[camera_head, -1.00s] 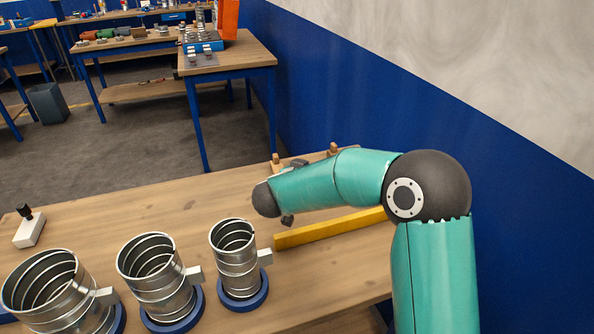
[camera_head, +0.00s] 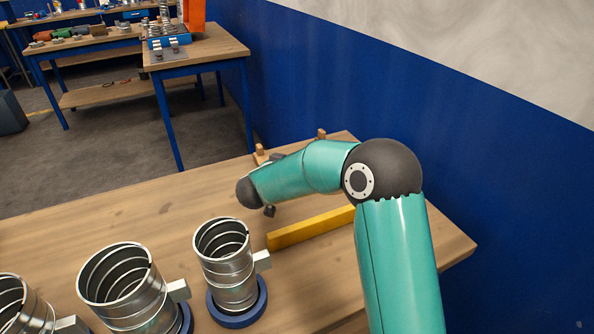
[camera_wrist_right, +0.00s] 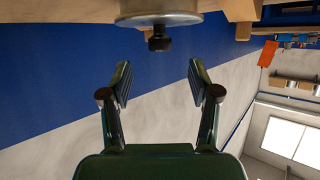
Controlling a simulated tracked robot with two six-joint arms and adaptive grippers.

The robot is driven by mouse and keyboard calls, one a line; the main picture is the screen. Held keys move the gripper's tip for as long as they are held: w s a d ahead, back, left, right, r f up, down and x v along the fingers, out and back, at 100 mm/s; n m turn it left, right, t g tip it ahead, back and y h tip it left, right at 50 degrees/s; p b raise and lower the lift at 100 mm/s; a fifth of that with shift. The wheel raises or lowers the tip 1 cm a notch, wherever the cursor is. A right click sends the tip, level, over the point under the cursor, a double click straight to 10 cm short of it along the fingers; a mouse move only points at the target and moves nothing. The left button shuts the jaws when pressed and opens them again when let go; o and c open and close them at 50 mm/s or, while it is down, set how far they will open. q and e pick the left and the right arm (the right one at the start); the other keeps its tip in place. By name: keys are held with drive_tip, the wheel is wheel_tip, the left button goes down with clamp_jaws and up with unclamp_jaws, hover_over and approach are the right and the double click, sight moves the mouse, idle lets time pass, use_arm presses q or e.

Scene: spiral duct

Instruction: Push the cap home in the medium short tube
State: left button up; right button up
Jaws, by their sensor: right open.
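Three spiral metal tubes stand upright in blue ring bases in the head view, largest at left and smallest at right. The middle tube (camera_head: 130,290), which looks like the medium one, has an open top and a side block. The smallest tube (camera_head: 228,262) is also open. My right arm reaches over the table behind it; its gripper is mostly hidden there. In the right wrist view my right gripper (camera_wrist_right: 158,82) is open and empty. Beyond its fingers is a round metal piece with a black knob (camera_wrist_right: 158,32), perhaps the cap, apart from them. My left gripper is not in view.
A yellow bar (camera_head: 310,227) lies on the table right of the smallest tube. Small wooden pegs (camera_head: 261,154) stand at the back edge. A blue wall (camera_head: 480,170) borders the table's right side. The table behind the tubes is mostly clear.

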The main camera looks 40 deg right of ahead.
drive_tip(key=shift+x, duration=1.15)
drive_tip(key=shift+p+x, duration=0.6)
drive_tip(key=shift+x, duration=2.1)
clamp_jaws()
